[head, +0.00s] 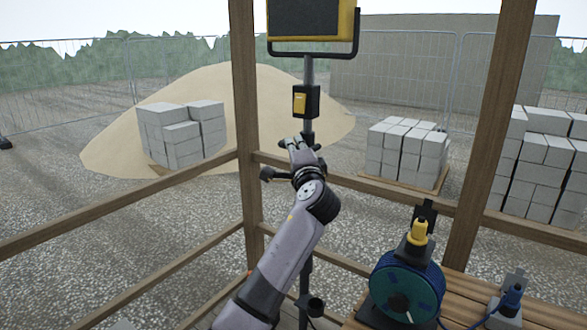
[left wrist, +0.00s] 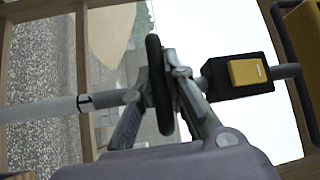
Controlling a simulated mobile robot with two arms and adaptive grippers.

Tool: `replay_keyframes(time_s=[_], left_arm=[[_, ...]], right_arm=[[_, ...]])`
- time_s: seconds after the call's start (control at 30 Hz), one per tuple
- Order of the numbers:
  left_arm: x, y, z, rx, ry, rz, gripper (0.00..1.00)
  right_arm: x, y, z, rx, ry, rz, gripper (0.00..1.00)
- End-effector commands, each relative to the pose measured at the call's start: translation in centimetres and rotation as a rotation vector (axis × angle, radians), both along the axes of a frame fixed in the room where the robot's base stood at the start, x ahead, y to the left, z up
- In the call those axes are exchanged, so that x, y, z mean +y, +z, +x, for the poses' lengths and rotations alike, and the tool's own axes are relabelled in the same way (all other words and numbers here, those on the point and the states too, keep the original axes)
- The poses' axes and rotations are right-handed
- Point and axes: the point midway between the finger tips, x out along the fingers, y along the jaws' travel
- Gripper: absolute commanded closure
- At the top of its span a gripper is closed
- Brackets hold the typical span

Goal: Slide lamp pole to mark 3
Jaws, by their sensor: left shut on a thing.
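The lamp (head: 308,20) has a yellow frame and tops an upright grey pole (head: 308,72). A black switch box (head: 313,103) with a yellow switch sits on the pole below it. My left gripper (head: 303,146) is at the pole just below this box. In the left wrist view the gripper (left wrist: 158,95) is shut on a black disc-shaped collar (left wrist: 158,80) around the pole (left wrist: 40,110), with one finger on each side. One dark band (left wrist: 85,102) shows on the pole; I cannot read any number. My right gripper is out of view.
Wooden posts (head: 243,120) and rails (head: 420,200) stand around the pole. A black knob (head: 267,173) juts out left of my wrist. A cable reel (head: 405,285) stands on the slatted wooden bench (head: 460,300) at right. Block stacks (head: 405,150) and a sand heap lie outside.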

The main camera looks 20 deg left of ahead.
Motion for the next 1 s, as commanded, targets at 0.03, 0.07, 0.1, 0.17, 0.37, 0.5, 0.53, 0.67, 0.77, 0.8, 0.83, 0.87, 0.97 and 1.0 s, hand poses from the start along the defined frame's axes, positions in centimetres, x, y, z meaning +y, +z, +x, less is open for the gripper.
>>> replay_keyframes(time_s=[0.03,0.07,0.1,0.17,0.37,0.5,0.53,0.67,0.77,0.8,0.83,0.87,0.97,1.0], left_arm=[[0.0,1.8,0.0,-0.004,0.0,-0.004,1.0],[0.0,2.3,0.0,-0.003,-0.001,-0.004,1.0],[0.0,2.9,0.0,-0.003,0.0,-0.003,1.0],[0.0,3.7,0.0,-0.002,0.0,-0.004,1.0],[0.1,5.0,0.0,0.0,0.002,-0.003,1.0],[0.1,5.2,0.0,-0.001,0.001,-0.003,1.0],[0.1,5.2,0.0,-0.002,0.001,-0.002,1.0],[0.1,5.4,0.0,-0.004,0.001,-0.003,1.0],[0.1,5.5,-0.1,-0.006,0.0,-0.002,1.0],[0.1,5.5,-0.1,-0.008,0.0,-0.002,0.86],[0.1,5.5,-0.1,-0.008,0.0,-0.002,0.84],[0.1,5.5,-0.1,-0.008,0.0,-0.001,0.82],[0.1,5.5,-0.1,-0.007,0.0,0.0,0.76],[0.1,5.4,-0.1,-0.007,0.0,0.0,0.73]], right_arm=[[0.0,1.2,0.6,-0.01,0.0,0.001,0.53],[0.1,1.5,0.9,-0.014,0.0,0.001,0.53],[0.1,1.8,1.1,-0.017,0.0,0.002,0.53],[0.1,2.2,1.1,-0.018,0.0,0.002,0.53],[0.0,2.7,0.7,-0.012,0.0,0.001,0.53],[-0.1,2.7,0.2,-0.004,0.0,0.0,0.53],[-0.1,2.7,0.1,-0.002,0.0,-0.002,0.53],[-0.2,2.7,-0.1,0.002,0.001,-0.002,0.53],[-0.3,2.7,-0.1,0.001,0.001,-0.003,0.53],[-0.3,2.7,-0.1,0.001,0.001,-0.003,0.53],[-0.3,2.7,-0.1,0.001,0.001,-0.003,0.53],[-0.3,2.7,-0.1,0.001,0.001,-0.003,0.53],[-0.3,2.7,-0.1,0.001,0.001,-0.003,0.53],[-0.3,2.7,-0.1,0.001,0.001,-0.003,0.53]])
